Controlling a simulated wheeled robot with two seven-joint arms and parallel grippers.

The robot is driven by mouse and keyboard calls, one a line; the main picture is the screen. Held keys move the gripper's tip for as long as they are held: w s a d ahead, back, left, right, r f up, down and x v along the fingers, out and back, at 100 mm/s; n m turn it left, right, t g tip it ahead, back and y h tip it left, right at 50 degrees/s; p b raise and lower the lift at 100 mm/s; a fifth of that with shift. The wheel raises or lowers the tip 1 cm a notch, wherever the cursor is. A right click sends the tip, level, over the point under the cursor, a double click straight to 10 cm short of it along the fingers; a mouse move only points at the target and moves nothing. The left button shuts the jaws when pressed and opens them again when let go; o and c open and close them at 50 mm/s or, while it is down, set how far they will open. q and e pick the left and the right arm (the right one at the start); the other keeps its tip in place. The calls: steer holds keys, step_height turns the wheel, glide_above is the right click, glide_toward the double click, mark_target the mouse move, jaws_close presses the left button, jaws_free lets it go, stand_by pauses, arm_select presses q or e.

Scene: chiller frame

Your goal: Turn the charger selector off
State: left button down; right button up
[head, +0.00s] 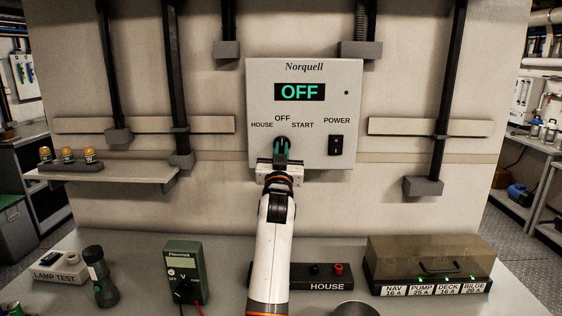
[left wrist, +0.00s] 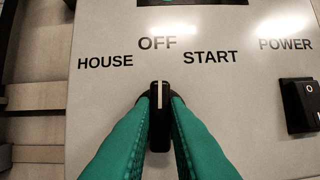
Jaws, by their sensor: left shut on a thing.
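The charger selector (left wrist: 159,115) is a black knob with a pale pointer line, below the labels HOUSE, OFF and START. In the left wrist view the line stands nearly upright, toward OFF. My left gripper (left wrist: 159,125) has its green fingers on both sides of the knob, shut on it. In the head view the gripper (head: 282,150) covers most of the knob. My right gripper is not in view.
A black POWER rocker switch (head: 336,145) sits right of the selector. Below are a multimeter (head: 186,268), a HOUSE terminal block (head: 327,277) and a covered breaker box (head: 430,262) on the bench. A shelf (head: 120,177) with orange lamps juts out at left.

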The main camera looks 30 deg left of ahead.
arm_select(q)
steer(key=shift+f+n, duration=0.1)
steer(key=shift+n, duration=0.4)
steer(key=c, duration=1.4)
jaws_free()
steer(key=shift+c, duration=0.2)
steer(key=b+v, duration=0.3)
steer(key=v, duration=0.9)
steer(key=shift+w+d, duration=0.1)
